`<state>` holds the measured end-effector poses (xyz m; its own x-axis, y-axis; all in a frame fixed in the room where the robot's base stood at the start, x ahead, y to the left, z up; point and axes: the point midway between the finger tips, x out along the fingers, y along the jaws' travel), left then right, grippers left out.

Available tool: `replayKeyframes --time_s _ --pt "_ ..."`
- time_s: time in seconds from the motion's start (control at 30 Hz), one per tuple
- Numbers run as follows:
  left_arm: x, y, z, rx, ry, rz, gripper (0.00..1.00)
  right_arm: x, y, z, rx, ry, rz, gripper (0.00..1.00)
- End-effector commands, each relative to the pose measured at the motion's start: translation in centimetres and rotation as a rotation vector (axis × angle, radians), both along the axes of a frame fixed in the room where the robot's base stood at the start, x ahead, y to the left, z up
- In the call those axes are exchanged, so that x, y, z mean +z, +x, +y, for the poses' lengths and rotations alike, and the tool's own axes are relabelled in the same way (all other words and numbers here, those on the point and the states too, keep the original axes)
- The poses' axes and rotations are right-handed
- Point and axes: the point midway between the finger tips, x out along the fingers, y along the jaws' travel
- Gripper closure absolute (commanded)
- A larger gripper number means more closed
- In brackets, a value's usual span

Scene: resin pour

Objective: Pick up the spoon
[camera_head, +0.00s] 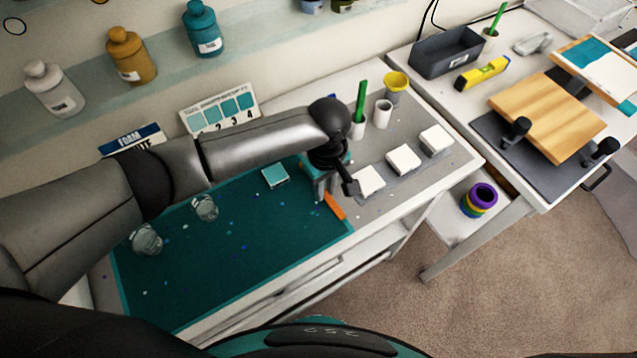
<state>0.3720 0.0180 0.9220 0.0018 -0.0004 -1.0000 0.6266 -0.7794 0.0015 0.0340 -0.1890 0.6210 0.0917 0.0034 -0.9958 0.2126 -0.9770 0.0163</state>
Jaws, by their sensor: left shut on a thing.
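My left gripper (324,190) is low over the right end of the teal mat (240,245). It is shut on a slim orange piece (336,207), which I take to be the spoon. One end of the orange piece sticks out below and right of the fingers. Its other end is hidden by the gripper, so the spoon's full shape does not show. I cannot tell whether it touches the mat. My right gripper is not in view.
White blocks (403,159) stand right of the gripper. White cups, one with a green stick (361,100), and a yellow cup (396,84) stand behind. A small teal block (275,176) and clear cups (205,208) are on the mat. The mat's front is clear.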

Motion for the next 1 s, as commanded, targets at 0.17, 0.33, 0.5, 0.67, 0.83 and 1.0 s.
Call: replayKeyframes --time_s 0.17,0.33,0.5,0.67,0.83,1.0 --pt "-0.1 -0.1 0.0 0.0 0.002 0.001 1.0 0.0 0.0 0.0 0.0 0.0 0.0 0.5" --pt "-0.1 -0.1 0.1 0.0 0.001 0.002 1.0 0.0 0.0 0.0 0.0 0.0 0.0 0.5" --pt "-0.1 -0.1 0.1 0.0 0.001 0.002 1.0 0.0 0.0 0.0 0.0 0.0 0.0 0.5" --pt "-0.1 -0.1 0.0 -0.001 0.002 0.001 1.0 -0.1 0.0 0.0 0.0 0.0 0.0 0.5" --pt "0.7 0.0 0.0 -0.001 -0.001 0.001 1.0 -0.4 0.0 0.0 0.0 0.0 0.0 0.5" --pt "4.4 0.0 0.0 -0.001 -0.002 -0.002 1.0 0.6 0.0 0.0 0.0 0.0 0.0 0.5"
